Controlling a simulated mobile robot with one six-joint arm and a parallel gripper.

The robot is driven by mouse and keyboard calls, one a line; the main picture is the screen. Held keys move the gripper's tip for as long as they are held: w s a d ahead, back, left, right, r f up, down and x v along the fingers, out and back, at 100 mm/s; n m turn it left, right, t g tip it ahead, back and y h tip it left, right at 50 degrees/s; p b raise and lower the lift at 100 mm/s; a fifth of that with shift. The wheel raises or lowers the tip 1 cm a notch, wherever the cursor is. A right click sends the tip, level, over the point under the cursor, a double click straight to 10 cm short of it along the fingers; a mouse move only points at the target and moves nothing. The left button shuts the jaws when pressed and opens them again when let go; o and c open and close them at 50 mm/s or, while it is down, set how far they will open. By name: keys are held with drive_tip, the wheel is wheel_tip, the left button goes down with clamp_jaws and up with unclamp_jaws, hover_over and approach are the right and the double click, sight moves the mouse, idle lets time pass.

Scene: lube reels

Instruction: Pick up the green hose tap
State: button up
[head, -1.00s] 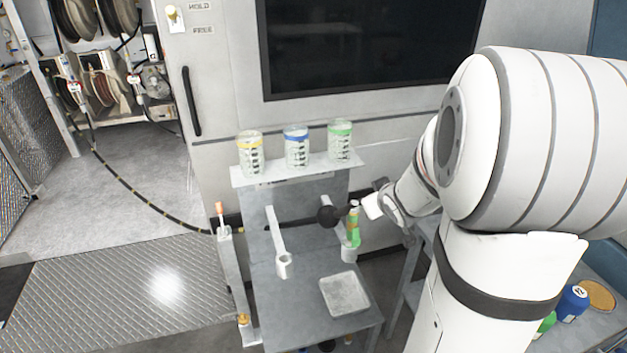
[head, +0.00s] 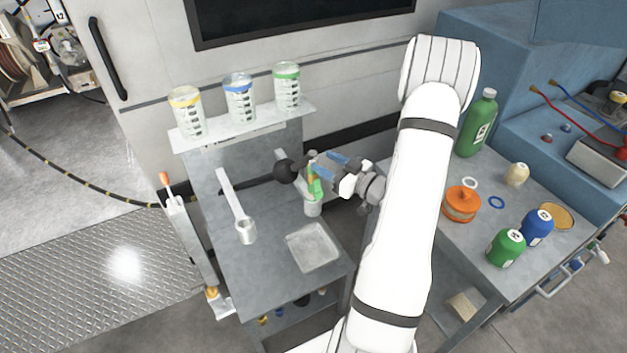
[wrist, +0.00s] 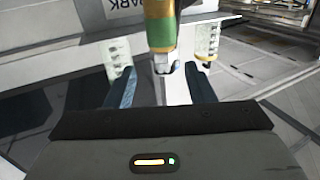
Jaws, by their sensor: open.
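The green hose tap (head: 314,184) stands upright in a small round holder (head: 313,208) on the grey stand. It is green with an orange-tan band. In the wrist view the tap (wrist: 162,38) shows at the top centre, its silver end pointing down in the picture. My gripper (head: 327,170) is beside the tap on its right in the head view, with its blue fingers spread. In the wrist view my gripper (wrist: 160,85) is open and empty, and the tap lines up with the gap between the fingers. I cannot tell whether the fingers overlap it in depth.
A black ball (head: 286,171) sits just left of the tap. An empty holder arm (head: 236,207) and a square tray (head: 313,247) are on the stand. Jars with yellow, blue and green bands (head: 287,87) line the shelf above. A side table (head: 428,163) holds bottles at right.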

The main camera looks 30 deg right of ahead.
sight(316, 158)
drive_tip(key=x, duration=0.2)
drive_tip(key=p+x, duration=0.1)
drive_tip(key=x, duration=0.1)
drive_tip(key=shift+s+a, duration=0.15)
drive_tip(key=shift+a, duration=0.05)
drive_tip(key=shift+w+a, duration=0.2)
drive_tip(key=shift+w, duration=0.25)
drive_tip(key=shift+c, duration=0.4)
clamp_jaws()
